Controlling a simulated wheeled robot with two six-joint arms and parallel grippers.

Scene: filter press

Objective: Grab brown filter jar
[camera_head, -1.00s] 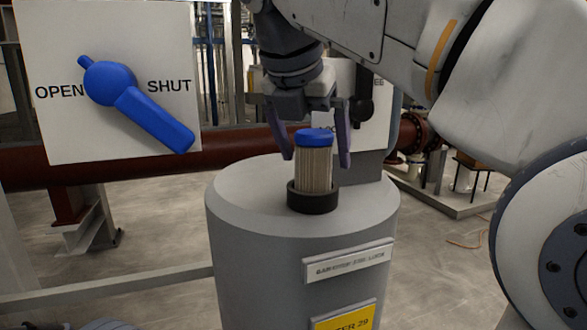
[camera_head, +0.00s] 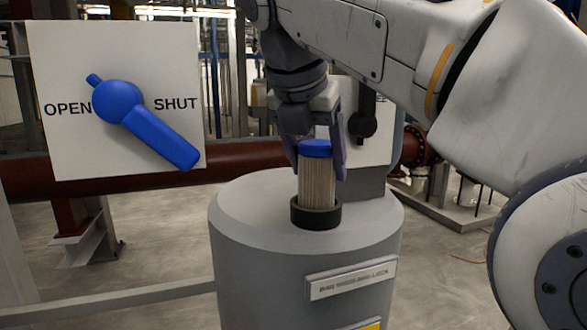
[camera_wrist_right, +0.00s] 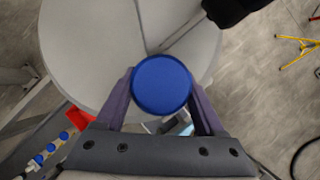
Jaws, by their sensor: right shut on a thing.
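The brown filter jar (camera_head: 317,184) is a ribbed tan-brown cylinder with a blue cap. It stands upright in a black ring (camera_head: 316,214) on top of a grey drum-shaped housing (camera_head: 240,215). My right gripper (camera_head: 317,165) comes down from above and is shut on the jar's upper part, one finger on each side. In the right wrist view the blue cap (camera_wrist_right: 162,85) sits between the two fingers and hides the jar's body below it. My left gripper is not in view.
A white panel (camera_head: 70,130) with a blue lever between OPEN and SHUT stands at the left; the lever's long arm points down right. A dark red pipe (camera_head: 240,155) runs behind the housing. A black handle (camera_head: 363,120) on a white panel is close behind my right gripper.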

